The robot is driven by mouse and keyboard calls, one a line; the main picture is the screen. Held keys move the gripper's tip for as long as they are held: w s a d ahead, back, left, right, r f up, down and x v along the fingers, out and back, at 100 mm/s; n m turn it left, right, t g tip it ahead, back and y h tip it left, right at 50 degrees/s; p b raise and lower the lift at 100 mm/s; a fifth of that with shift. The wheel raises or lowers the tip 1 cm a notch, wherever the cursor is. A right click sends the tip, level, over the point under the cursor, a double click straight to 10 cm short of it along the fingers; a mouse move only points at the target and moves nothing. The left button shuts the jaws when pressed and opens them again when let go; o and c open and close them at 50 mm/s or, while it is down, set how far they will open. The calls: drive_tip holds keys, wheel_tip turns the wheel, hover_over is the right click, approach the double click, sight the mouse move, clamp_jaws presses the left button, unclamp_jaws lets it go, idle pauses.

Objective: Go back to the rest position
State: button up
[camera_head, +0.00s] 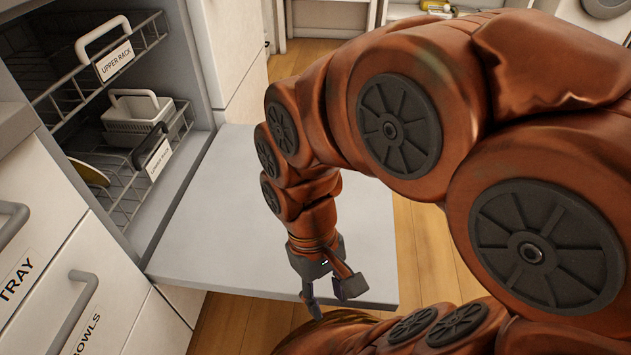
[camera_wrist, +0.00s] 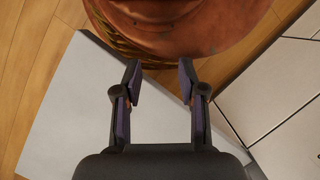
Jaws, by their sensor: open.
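My gripper (camera_head: 330,292) points down at the end of my bent arm, over the near edge of the open dishwasher door (camera_head: 235,215) in the head view. In the wrist view my gripper (camera_wrist: 160,85) has its two fingers spread apart with nothing between them. The grey-white door (camera_wrist: 65,125) lies below and to the left there. A rounded copper-coloured part of my own body fills the top middle of the wrist view.
The dishwasher's upper rack (camera_head: 110,62) and lower rack (camera_head: 160,160) are at left; a white basket (camera_head: 135,112) and a plate (camera_head: 90,173) sit in the lower one. Drawers with handles labelled TRAY (camera_head: 18,278) and BOWLS (camera_head: 88,335) are at lower left. Wooden floor (camera_head: 425,250) shows right of the door.

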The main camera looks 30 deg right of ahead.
wheel_tip(320, 180, up, 40)
drive_tip(key=t+p, duration=0.1)
drive_tip(key=p, duration=3.7)
drive_tip(key=shift+w+t, duration=0.4)
drive_tip(key=shift+w, duration=0.05)
drive_tip(key=shift+d+f, duration=0.1)
